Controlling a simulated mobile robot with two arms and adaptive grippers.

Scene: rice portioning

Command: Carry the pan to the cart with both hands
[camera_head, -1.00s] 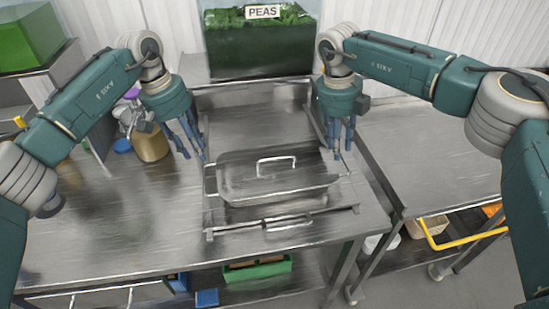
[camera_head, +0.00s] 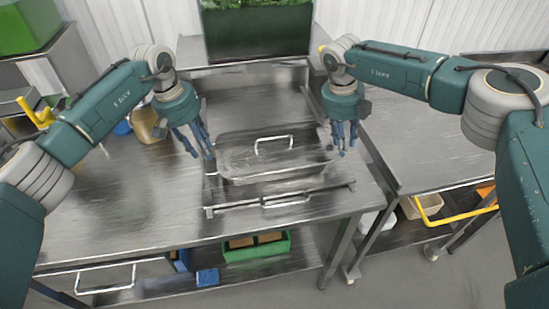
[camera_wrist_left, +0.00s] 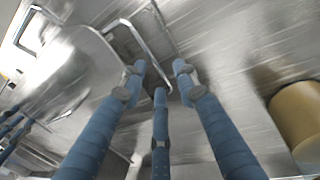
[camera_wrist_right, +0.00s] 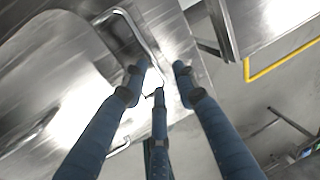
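The pan (camera_head: 235,170) is a shiny metal rectangular pan with a lid and a lid handle (camera_head: 273,143). It sits in a metal frame on the steel table. My left gripper (camera_head: 205,150) has its blue fingers spread at the pan's left end. In the left wrist view the fingers (camera_wrist_left: 160,75) are apart near a bar handle (camera_wrist_left: 140,38). My right gripper (camera_head: 343,150) hangs at the pan's right end, fingers apart. In the right wrist view its fingers (camera_wrist_right: 155,80) are near the other end handle (camera_wrist_right: 140,30). Whether any finger touches a handle is unclear.
A second metal surface with a yellow handle (camera_head: 455,218), likely the cart, stands at the right. A green container (camera_head: 258,40) is behind the pan. A tan canister (camera_head: 148,124) stands left of my left gripper. A green crate (camera_head: 257,248) is on the lower shelf.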

